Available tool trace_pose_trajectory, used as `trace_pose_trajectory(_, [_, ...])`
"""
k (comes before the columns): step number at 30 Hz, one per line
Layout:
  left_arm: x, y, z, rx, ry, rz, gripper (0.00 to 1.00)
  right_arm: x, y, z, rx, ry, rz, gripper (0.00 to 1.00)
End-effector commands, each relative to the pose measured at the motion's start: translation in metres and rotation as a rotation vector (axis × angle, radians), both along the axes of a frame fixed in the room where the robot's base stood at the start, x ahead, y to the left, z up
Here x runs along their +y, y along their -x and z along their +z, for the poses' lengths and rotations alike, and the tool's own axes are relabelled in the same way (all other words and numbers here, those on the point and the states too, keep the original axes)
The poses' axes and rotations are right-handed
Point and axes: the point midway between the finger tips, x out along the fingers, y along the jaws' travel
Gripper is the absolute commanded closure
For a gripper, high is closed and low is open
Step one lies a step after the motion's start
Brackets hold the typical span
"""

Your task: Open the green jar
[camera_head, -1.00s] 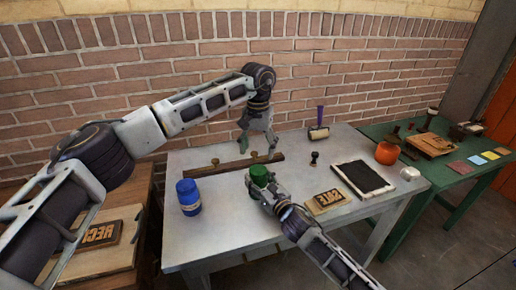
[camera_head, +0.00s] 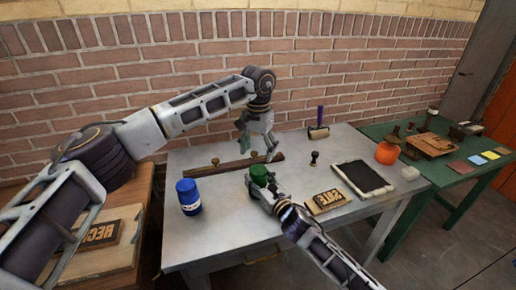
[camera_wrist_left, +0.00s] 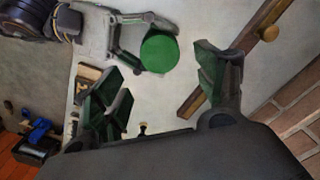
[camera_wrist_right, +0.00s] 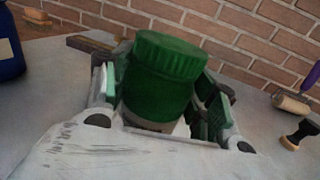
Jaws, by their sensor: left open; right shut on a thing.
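The green jar (camera_head: 259,174) stands upright on the grey table with its ribbed green lid (camera_wrist_right: 168,54) on. My right gripper (camera_head: 262,188) is shut on the jar's body below the lid, one finger on each side in the right wrist view. My left gripper (camera_head: 258,147) is open and empty, above and behind the jar in the head view. In the left wrist view, the lid (camera_wrist_left: 159,52) shows from above, beyond the spread fingers of my left gripper (camera_wrist_left: 160,92) and apart from them. The jar's lower part is mostly hidden by my right gripper.
A blue jar (camera_head: 188,196) stands to the left. A wooden bar with knobs (camera_head: 225,168) lies behind. To the right are a letter plate (camera_head: 327,201), a small stamp (camera_head: 314,158), a black slab (camera_head: 365,178) and a purple-handled roller (camera_head: 319,130). The front left tabletop is clear.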

Motion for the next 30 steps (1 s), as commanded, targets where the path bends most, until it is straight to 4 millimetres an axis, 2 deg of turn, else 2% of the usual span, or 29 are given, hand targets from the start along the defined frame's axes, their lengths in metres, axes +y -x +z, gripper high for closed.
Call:
trace_pose_trajectory(18, [0.0,0.0,-0.063,0.001,0.0,0.001,0.28,0.0,0.0,-0.001,0.0,0.001,-0.001,1.0])
trace_pose_trajectory(30, [0.0,0.0,-0.073,0.0,0.0,0.001,0.28,0.0,0.0,-0.001,0.0,0.001,-0.001,1.0])
